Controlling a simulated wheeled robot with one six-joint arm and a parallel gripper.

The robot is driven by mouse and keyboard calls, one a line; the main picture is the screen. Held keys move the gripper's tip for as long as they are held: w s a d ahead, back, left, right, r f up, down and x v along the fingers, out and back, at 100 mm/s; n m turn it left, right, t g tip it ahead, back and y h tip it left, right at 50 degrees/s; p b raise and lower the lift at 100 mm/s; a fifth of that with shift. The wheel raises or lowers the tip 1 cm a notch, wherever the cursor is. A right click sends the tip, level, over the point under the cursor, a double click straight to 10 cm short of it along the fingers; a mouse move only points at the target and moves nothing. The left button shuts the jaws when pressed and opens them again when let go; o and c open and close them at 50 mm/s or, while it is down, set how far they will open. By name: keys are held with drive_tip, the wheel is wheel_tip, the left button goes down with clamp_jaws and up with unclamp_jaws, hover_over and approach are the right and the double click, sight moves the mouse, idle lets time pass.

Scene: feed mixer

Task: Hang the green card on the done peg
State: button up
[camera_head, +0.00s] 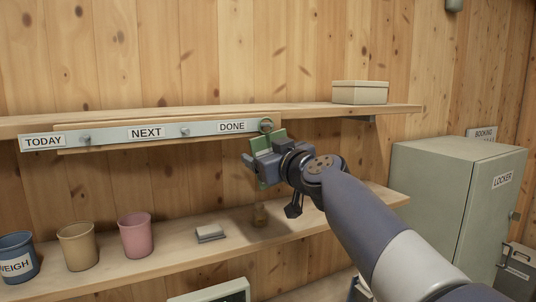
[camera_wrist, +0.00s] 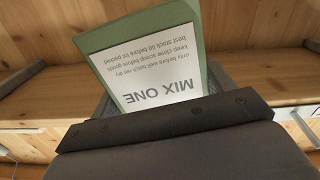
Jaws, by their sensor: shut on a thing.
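The green card (camera_wrist: 150,60) fills the upper middle of the wrist view. Its white label reads "MIX ONE" and appears upside down. My gripper (camera_head: 266,158) is shut on the card, with its lower part hidden by the dark jaw in the wrist view. In the head view a green edge of the card (camera_head: 262,143) shows above the jaws. The done peg (camera_head: 266,125) is a round metal knob right of the DONE label (camera_head: 232,127). The card and gripper are just below this peg. I cannot tell whether the card touches it.
The rail also has a peg by TODAY (camera_head: 85,138) and one by NEXT (camera_head: 185,132). A box (camera_head: 360,92) stands on the upper shelf. Blue, tan and pink cups (camera_head: 135,236) and a small grey block (camera_head: 210,233) stand on the lower shelf. A locker (camera_head: 450,190) stands at right.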

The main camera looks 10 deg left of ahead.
drive_tip(key=o, duration=1)
drive_tip(key=shift+d, duration=0.1)
drive_tip(key=b+v, duration=0.4)
drive_tip(key=v, duration=0.6)
drive_tip(key=shift+s+d+b, duration=0.15)
drive_tip(key=shift+s+b, duration=0.15)
drive_tip(key=shift+b, duration=0.05)
drive_tip(key=p+x, duration=0.2)
drive_tip(key=x, duration=0.3)
